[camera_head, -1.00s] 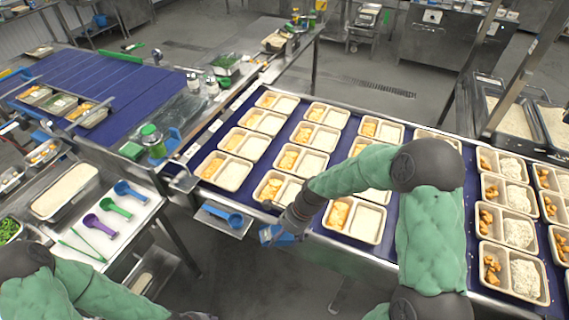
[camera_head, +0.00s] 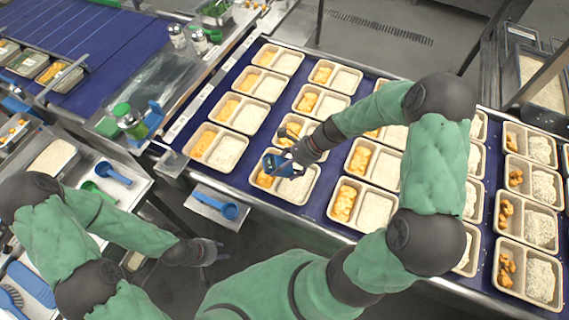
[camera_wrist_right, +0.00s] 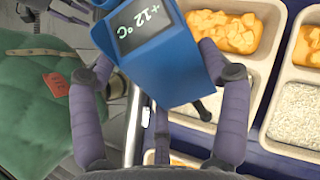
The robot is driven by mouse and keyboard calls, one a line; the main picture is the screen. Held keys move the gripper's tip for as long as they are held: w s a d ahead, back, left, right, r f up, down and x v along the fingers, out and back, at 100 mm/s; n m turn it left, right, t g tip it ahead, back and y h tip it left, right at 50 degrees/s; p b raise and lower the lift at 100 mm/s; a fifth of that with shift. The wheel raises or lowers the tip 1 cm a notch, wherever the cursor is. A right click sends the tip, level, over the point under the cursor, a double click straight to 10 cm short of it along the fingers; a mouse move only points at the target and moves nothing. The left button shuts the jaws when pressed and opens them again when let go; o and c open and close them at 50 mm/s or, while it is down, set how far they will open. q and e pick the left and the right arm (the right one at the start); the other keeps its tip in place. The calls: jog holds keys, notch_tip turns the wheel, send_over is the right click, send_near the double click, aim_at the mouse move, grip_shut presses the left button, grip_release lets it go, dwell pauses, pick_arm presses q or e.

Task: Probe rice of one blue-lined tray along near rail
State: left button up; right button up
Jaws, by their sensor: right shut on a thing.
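My right gripper (camera_head: 290,158) is shut on a blue thermometer (camera_head: 283,167), which also shows in the right wrist view (camera_wrist_right: 185,60) with a display reading +12 °C. The thermometer is over a near-row tray (camera_head: 307,200) of orange pieces and white rice, beside the near rail (camera_head: 262,200). The thermometer and fingers hide part of this tray. Whether the probe tip touches rice cannot be told. In the right wrist view, the tray (camera_wrist_right: 262,62) lies behind the thermometer. My left gripper (camera_head: 208,252) is low at the front, apart from the trays; its jaw opening is unclear.
More two-part trays (camera_head: 238,113) stand in rows on the blue belt (camera_head: 330,195). More scoops (camera_head: 112,172) lie on the side table.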

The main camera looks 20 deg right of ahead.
jog(key=shift+w+f+b, duration=0.1)
jog(key=shift+f+b, duration=3.55)
jog(key=shift+f, duration=0.45)
dwell(1.8)
notch_tip(320, 180, up, 9)
jog(key=p, duration=0.8)
jog(key=shift+r+p, duration=0.1)
jog(key=shift+p, duration=0.2)
